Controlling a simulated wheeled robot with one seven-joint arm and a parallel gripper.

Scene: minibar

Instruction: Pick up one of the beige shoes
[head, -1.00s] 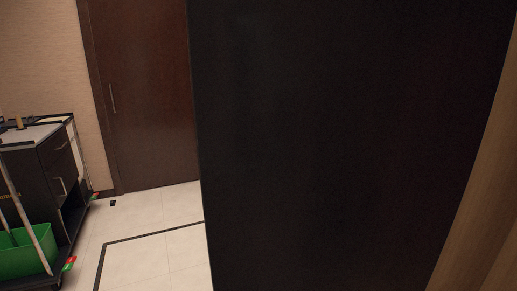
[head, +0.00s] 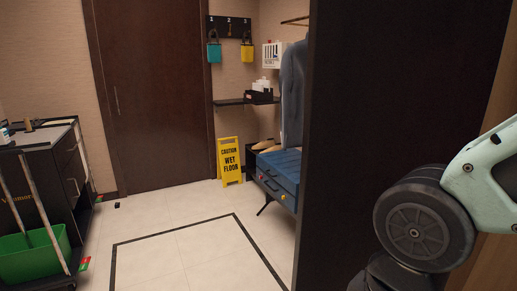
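A pair of beige shoes (head: 266,146) shows small and far off, in the alcove at the back of the room. They sit on or in a dark box-like stand (head: 253,158), behind a blue case; the case hides part of them. My arm comes in at the right edge of the head view, well in front of the shoes and to their right. My gripper is out of the frame.
A dark panel (head: 400,90) stands close on the right. The blue case (head: 280,172) rests on a stand, under a hanging grey garment (head: 293,95). A yellow wet-floor sign (head: 230,161) stands left of it. A cleaning cart (head: 45,180) is at the left.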

